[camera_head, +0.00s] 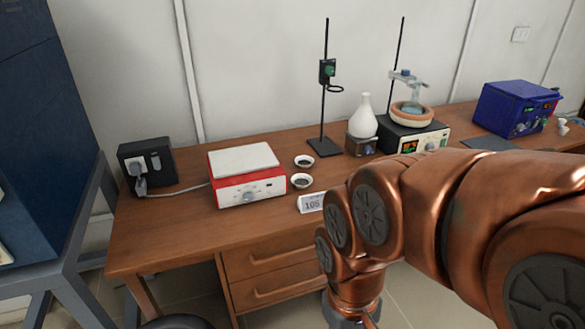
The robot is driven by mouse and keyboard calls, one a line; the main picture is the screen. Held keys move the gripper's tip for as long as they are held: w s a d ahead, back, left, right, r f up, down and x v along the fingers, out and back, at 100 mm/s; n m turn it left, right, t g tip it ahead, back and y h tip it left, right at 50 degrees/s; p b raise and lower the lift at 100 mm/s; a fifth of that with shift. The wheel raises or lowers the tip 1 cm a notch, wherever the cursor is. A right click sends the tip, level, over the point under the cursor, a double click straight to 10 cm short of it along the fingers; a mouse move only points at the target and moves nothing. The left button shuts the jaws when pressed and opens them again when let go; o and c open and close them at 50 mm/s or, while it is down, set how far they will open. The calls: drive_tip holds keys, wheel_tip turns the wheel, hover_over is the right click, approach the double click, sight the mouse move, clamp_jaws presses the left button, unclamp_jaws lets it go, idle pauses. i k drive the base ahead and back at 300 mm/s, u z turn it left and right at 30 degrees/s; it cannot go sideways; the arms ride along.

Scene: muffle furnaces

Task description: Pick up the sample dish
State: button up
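Two small white sample dishes with dark contents stand on the wooden desk. The rear dish (304,163) is just behind the front dish (301,182), both right of the red and white hotplate. I cannot tell which one the task means. My copper-coloured arm reaches in from the right and bends down in front of the desk. Only a grey part at its end shows at the bottom edge, below and apart from the dishes. The fingers are out of the frame, so their state is hidden.
The desk (150,240) carries the red and white hotplate (247,178), a black power box (147,163), a small display reading 105 (311,203), a stand (324,145), a white flask (364,118), a heater with glassware (413,135) and a blue instrument (515,108). The front left desktop is clear.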

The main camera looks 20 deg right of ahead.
sight(301, 180)
drive_tip(key=z, duration=1.8)
drive_tip(key=i, duration=1.6)
drive_tip(key=u, duration=4.1)
